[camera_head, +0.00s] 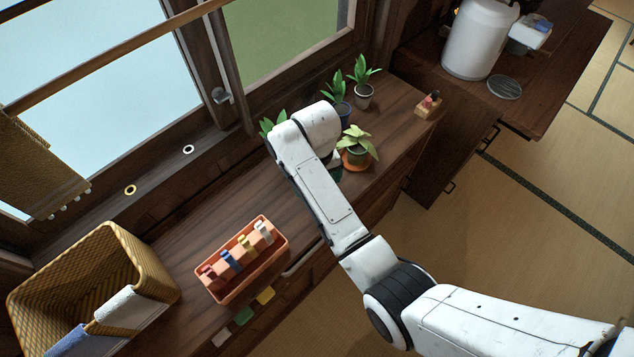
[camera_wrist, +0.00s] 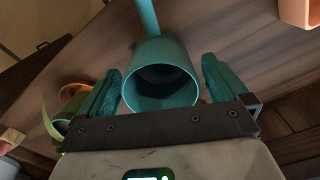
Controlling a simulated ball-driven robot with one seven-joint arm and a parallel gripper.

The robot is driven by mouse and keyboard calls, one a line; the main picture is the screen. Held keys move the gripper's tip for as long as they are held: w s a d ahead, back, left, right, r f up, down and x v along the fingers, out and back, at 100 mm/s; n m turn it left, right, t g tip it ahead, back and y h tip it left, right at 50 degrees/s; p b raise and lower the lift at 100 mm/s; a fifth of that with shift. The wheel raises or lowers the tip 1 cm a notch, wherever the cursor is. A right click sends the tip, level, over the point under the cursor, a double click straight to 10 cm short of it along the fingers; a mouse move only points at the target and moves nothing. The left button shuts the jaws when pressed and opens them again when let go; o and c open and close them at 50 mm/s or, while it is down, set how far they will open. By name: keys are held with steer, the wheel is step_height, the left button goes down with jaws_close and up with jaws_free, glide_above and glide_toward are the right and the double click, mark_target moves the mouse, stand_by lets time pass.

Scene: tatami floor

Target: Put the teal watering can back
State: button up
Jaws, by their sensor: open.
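The teal watering can (camera_wrist: 160,75) is in the wrist view, its round dark opening facing the camera and a teal bar-like part reaching up to the top edge. My gripper (camera_wrist: 160,84) is open, with one teal finger on each side of the can; I cannot tell whether either touches it. In the head view my white arm reaches over the wooden cabinet top (camera_head: 215,215) and hides nearly all of the gripper and can. Only a small dark teal patch shows beside the arm, and I cannot tell which it belongs to.
A leafy plant (camera_head: 358,143) on an orange saucer (camera_head: 352,168) is close beside my gripper. Potted plants (camera_head: 364,92) stand behind. A salmon tray (camera_head: 240,283) with coloured pegs and a wicker basket (camera_head: 150,262) are to the left. A small wooden block (camera_head: 428,106) sits at the far right end.

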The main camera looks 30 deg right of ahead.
step_height(320, 180, up, 9)
steer(key=shift+r, duration=0.1)
steer(key=shift+r+p, duration=0.7)
steer(key=shift+p, duration=0.15)
